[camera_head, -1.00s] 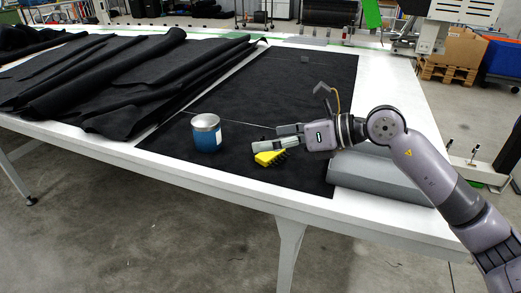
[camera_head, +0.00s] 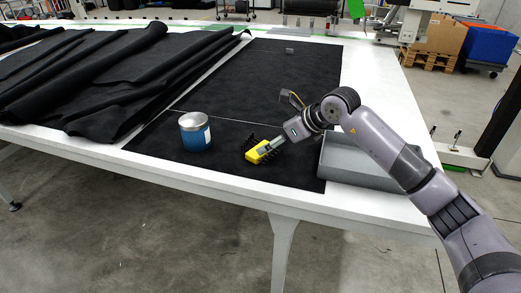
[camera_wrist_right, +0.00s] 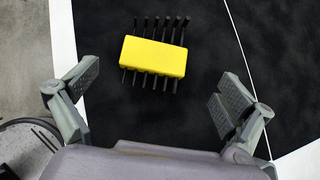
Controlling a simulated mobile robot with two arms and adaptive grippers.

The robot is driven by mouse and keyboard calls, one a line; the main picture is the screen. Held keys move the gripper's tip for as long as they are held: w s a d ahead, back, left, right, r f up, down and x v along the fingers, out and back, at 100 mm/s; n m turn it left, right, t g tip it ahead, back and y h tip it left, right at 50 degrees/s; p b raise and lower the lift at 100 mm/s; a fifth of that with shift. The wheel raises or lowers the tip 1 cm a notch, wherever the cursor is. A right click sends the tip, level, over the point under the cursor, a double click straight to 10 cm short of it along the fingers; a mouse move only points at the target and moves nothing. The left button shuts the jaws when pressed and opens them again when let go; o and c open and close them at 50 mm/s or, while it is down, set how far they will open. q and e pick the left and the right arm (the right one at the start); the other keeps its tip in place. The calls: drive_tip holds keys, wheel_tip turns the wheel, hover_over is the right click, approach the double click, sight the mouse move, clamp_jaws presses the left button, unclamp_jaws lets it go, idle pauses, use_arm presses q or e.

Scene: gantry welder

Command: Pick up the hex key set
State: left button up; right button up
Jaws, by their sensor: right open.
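The hex key set is a yellow block holding several black keys. In the head view the set (camera_head: 257,154) lies on the black cloth near the table's front edge, partly covered by my right gripper. My right gripper (camera_head: 268,147) points down at it from the right. In the right wrist view the set (camera_wrist_right: 153,57) lies just beyond my open fingertips (camera_wrist_right: 158,86), roughly centred between them, its keys pointing away and towards me. Nothing is between the fingers. The gap in height to the set is hard to tell. My left gripper is not in view.
A blue can (camera_head: 195,138) with a silver lid stands to the left of the set. A grey open tray (camera_head: 360,170) lies to its right, below my arm. Folded black fabric (camera_head: 110,80) covers the table's left.

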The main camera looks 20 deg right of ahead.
drive_tip(key=shift+s+p+x, duration=0.25)
drive_tip(key=shift+p+x, duration=0.35)
drive_tip(key=shift+x, duration=2.35)
drive_tip(key=shift+a+f, duration=0.15)
drive_tip(key=shift+c, duration=0.4)
drive_tip(key=c, duration=1.3)
drive_tip(key=shift+c, duration=0.5)
drive_tip(key=shift+r, duration=0.2)
